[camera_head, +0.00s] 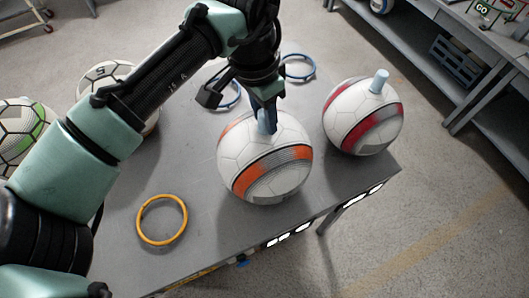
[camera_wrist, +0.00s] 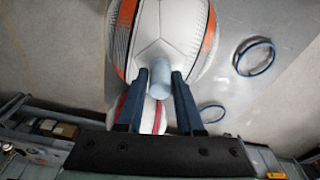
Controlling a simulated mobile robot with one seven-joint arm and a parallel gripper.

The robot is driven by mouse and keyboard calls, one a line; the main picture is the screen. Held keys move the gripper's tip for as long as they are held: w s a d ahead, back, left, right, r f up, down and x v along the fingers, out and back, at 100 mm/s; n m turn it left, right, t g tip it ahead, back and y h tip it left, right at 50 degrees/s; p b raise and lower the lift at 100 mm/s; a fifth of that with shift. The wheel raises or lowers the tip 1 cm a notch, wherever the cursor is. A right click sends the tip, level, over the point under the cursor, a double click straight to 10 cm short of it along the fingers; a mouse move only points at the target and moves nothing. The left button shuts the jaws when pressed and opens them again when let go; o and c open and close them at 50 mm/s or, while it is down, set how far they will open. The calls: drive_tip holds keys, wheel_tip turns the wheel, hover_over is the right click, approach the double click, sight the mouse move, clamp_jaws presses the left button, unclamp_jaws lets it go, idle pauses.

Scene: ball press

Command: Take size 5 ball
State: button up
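A white ball with orange and grey bands (camera_head: 290,158) sits on the grey table (camera_head: 215,215) below my gripper (camera_head: 264,103). A light blue peg (camera_head: 265,122) stands up from its top. In the wrist view, this peg (camera_wrist: 160,78) lies between the two fingertips of my gripper (camera_wrist: 160,76), with slim gaps beside it. The fingers look open around it. A white ball with a red band (camera_head: 362,118) and a similar peg (camera_head: 380,80) sits to the right. A black-and-white ball (camera_head: 105,75) at the left bears a dark mark like a 5 or S, partly hidden by my arm.
A ball with green panels (camera_head: 35,130) is at the far left. A yellow ring (camera_head: 162,220) lies at the table's front left. Blue rings (camera_head: 298,67) lie behind the orange-banded ball. A workbench (camera_head: 470,60) stands at the right, across open floor.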

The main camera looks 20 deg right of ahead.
clamp_jaws()
idle(1.0)
